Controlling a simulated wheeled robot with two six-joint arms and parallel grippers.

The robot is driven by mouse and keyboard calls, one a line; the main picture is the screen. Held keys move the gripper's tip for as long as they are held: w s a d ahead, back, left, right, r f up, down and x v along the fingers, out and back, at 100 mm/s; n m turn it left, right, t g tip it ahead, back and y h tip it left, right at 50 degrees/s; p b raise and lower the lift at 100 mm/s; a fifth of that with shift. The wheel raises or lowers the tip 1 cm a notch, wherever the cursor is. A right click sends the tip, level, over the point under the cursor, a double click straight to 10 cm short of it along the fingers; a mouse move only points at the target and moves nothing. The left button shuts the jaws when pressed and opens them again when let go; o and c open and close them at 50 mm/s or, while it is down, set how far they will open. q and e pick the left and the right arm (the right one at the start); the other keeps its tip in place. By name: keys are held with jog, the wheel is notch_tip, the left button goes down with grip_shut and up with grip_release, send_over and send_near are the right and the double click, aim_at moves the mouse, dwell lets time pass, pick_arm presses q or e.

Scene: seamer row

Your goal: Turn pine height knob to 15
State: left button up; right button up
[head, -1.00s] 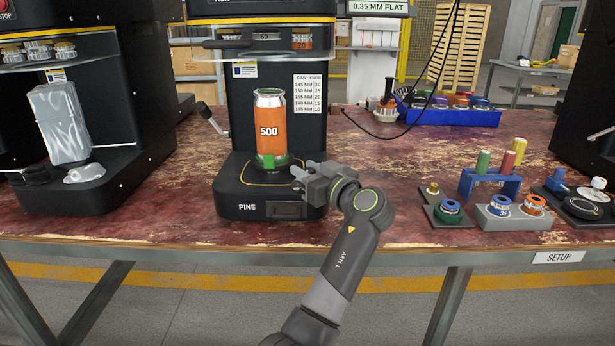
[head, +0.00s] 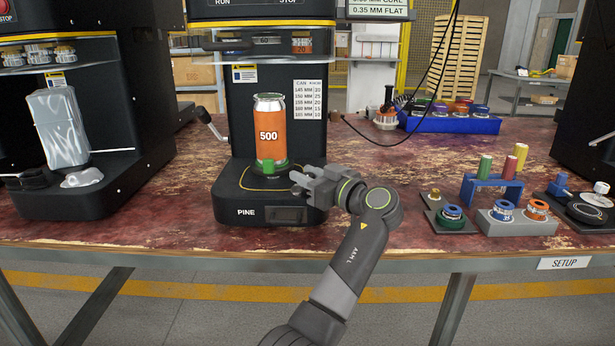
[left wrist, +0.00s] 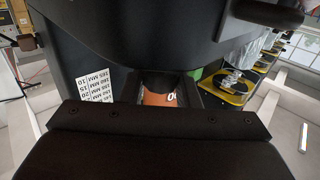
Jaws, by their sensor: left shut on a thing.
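The pine machine is a black seamer with the word PINE on its base (head: 228,207). An orange can (head: 269,130) marked 500 stands upright on it, with a green part (head: 267,168) at its foot. My left gripper (head: 300,182) is at the right front of the base, beside the can. It is shut on what appears to be the pine height knob, which the fingers hide. In the left wrist view the can (left wrist: 158,98) shows beyond my dark gripper body. My right gripper is not in view.
A card (head: 310,101) on the column pairs 160 MM with 15. A crank (head: 207,120) sticks out left of the column. Setup pieces on a grey block (head: 517,222) and a blue bin (head: 455,124) stand to the right.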

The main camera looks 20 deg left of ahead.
pick_arm(q)
jog(key=shift+r, duration=0.2)
jog(key=o, duration=1)
jog(key=shift+f, duration=0.15)
jog(key=shift+c, duration=0.2)
